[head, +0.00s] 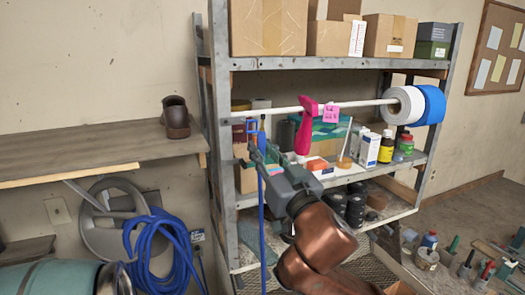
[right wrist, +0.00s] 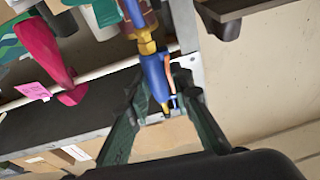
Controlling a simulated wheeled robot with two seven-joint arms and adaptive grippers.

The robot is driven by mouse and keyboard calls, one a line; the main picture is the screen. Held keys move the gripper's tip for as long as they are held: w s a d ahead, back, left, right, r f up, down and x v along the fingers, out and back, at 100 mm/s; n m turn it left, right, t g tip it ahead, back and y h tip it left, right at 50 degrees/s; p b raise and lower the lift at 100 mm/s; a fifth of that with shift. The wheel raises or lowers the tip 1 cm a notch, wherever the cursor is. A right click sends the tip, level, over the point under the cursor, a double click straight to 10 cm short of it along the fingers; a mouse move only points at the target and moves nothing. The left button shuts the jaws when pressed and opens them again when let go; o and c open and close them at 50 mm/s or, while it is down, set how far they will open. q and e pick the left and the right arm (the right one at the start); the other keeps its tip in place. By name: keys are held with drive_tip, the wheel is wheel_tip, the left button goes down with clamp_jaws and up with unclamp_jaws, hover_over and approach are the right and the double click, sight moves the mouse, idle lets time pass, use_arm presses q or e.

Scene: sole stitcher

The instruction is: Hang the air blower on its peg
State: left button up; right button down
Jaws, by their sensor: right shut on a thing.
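The blue air blower (head: 262,137) is upright by the shelf unit's left front post, with a blue hose (head: 262,225) hanging below it. My right gripper (head: 259,156) is shut around it. In the right wrist view, the blower's blue body (right wrist: 154,78) with a brass fitting (right wrist: 146,43) and an orange strip lies between the green fingers. I cannot make out the blower's peg for certain. A white rod (head: 350,104) runs across the shelf front close to the blower. My left gripper is not in view.
A pink tool (head: 306,125) with a pink tag (head: 330,113) is at the rod, right of the blower. White and blue rolls (head: 428,104) sit at its right end. Bottles and boxes fill the shelf behind.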

drive_tip(key=shift+w, duration=0.2)
drive_tip(key=shift+w+a+n+p, duration=0.1)
drive_tip(key=shift+w+n+p, duration=0.35)
drive_tip(key=shift+w, duration=0.3)
idle(0.3)
drive_tip(key=shift+w+a, duration=0.2)
drive_tip(key=shift+w, duration=0.3)
drive_tip(key=shift+w+a, duration=0.2)
drive_tip(key=shift+w, duration=0.3)
idle(0.8)
drive_tip(key=shift+w+a+f, duration=0.1)
drive_tip(key=shift+w+a, duration=0.05)
drive_tip(key=shift+w, duration=0.3)
idle(0.6)
drive_tip(key=shift+a+f, duration=0.1)
drive_tip(key=shift+f, duration=0.25)
idle(0.4)
idle(0.3)
drive_tip(key=c, duration=1.6)
unclamp_jaws()
drive_tip(key=shift+o, duration=0.4)
drive_tip(key=shift+w, duration=0.1)
